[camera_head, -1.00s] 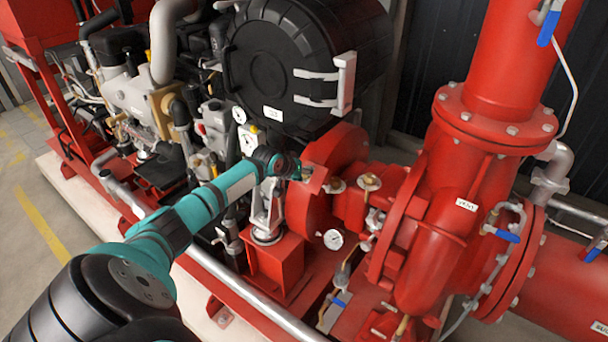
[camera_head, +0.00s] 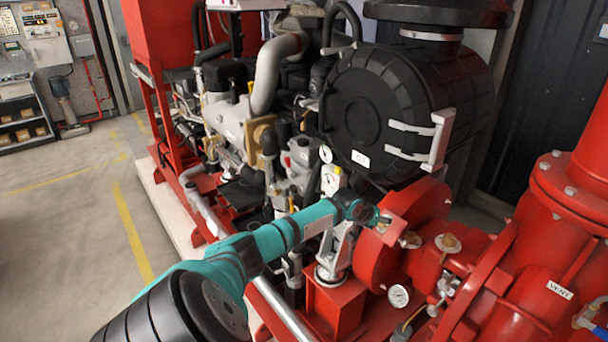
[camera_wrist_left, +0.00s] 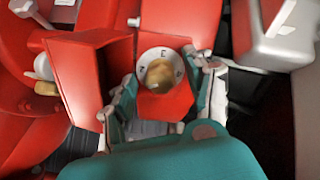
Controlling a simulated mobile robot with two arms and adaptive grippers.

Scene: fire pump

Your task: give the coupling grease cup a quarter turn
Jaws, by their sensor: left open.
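The coupling grease cup (camera_wrist_left: 160,76) shows in the left wrist view as a brass-coloured knob on a round pale plate with small dark marks. It sits on a red surface. My left gripper (camera_head: 384,217) is open at the red coupling housing in the head view. In the left wrist view its two fingers (camera_wrist_left: 160,88) stand on either side of the cup, with gaps visible between them and the knob. I cannot make out this cup clearly in the head view, where the fingertips are small. My right gripper is not in view.
A raised red block (camera_wrist_left: 92,72) stands close beside the left finger. Brass-topped fittings (camera_head: 448,242) and a pressure gauge (camera_head: 398,296) are to the right of the gripper. The black round housing (camera_head: 375,115) stands behind. Open floor (camera_head: 80,220) lies at left.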

